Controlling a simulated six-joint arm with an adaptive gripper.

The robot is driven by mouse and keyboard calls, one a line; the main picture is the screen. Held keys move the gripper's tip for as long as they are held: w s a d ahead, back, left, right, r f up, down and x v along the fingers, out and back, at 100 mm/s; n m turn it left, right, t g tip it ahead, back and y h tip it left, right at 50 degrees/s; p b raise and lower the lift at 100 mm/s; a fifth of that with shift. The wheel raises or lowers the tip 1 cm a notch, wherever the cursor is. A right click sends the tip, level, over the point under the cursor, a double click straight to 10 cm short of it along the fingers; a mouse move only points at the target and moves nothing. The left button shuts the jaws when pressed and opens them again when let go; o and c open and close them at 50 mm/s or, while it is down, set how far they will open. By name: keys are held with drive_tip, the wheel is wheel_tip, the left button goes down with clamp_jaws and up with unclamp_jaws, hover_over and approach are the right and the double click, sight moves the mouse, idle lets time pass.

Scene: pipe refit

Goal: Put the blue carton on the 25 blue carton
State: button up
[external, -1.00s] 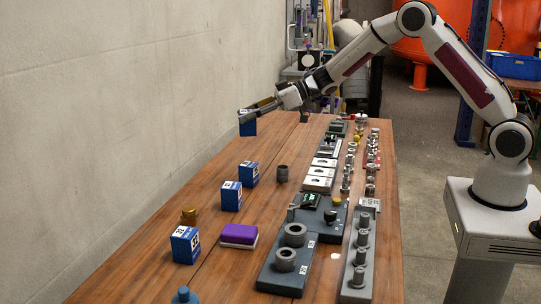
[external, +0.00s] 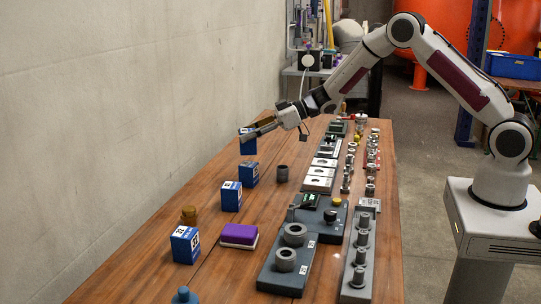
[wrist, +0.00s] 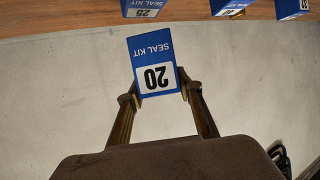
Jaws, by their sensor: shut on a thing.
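My gripper (external: 252,133) is shut on a blue carton (external: 248,145), its fingers on two opposite sides. In the wrist view my gripper (wrist: 158,92) holds this carton (wrist: 148,48), marked SEAL KIT 20, at the fingertips. The 25 blue carton (wrist: 142,12) stands on the table at the top of the wrist view, apart from the held one. In the external view it seems to be the nearest standing carton (external: 249,174), just below the held one; its number is too small to read there.
Two more blue cartons (external: 231,197) (external: 185,246) stand nearer the camera on the wooden table (external: 140,270). A brass part (external: 189,215), a purple-and-white block (external: 238,236) and a dark grey cylinder (external: 282,173) stand nearby. Trays of fittings (external: 285,268) fill the right side.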

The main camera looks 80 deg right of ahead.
sight(248, 144)
drive_tip(key=shift+f, duration=1.85)
drive_tip(key=shift+f, duration=0.15)
drive_tip(key=o, duration=1.1)
drive_tip(key=v, duration=1.2)
drive_tip(key=shift+r, duration=0.25)
drive_tip(key=shift+r, duration=0.1)
